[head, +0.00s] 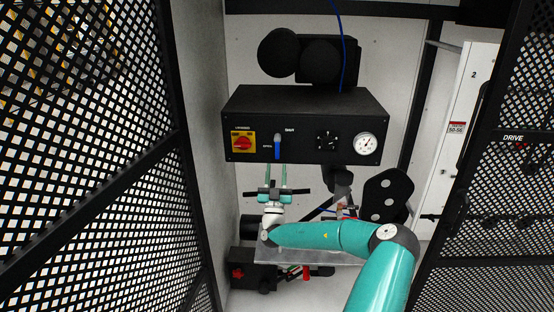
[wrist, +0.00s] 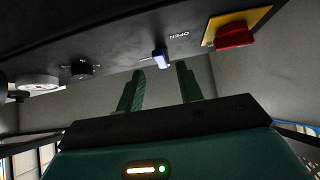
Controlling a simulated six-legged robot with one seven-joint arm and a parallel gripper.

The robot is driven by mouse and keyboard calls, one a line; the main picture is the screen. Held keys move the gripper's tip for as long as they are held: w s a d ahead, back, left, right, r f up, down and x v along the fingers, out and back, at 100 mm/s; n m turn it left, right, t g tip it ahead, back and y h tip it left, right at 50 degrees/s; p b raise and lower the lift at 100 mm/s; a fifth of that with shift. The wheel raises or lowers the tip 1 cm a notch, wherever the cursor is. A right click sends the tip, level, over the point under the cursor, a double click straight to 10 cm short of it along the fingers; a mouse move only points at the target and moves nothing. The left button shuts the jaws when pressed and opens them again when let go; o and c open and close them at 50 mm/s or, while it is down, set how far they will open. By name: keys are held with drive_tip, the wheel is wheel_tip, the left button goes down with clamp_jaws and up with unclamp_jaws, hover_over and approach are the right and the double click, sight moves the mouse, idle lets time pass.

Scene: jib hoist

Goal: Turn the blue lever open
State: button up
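The blue lever (head: 278,147) is on the front of a black control box (head: 310,105), pointing downward in the head view. It also shows in the wrist view (wrist: 160,58), beside an "OPEN" label. My gripper (head: 277,168) is just below the lever in the head view, with its two teal fingers pointing up at the box. In the wrist view my gripper's fingers (wrist: 160,68) are spread with a gap between them. Nothing is held.
Left of the lever is a red knob on a yellow plate (head: 243,142). To its right are a black knob (head: 326,140) and a white gauge (head: 366,145). Perforated black panels (head: 80,120) stand at both sides. Below are a metal plate (head: 330,257) and red-handled parts.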

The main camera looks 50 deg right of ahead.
drive_tip(key=v, duration=0.7)
idle(0.5)
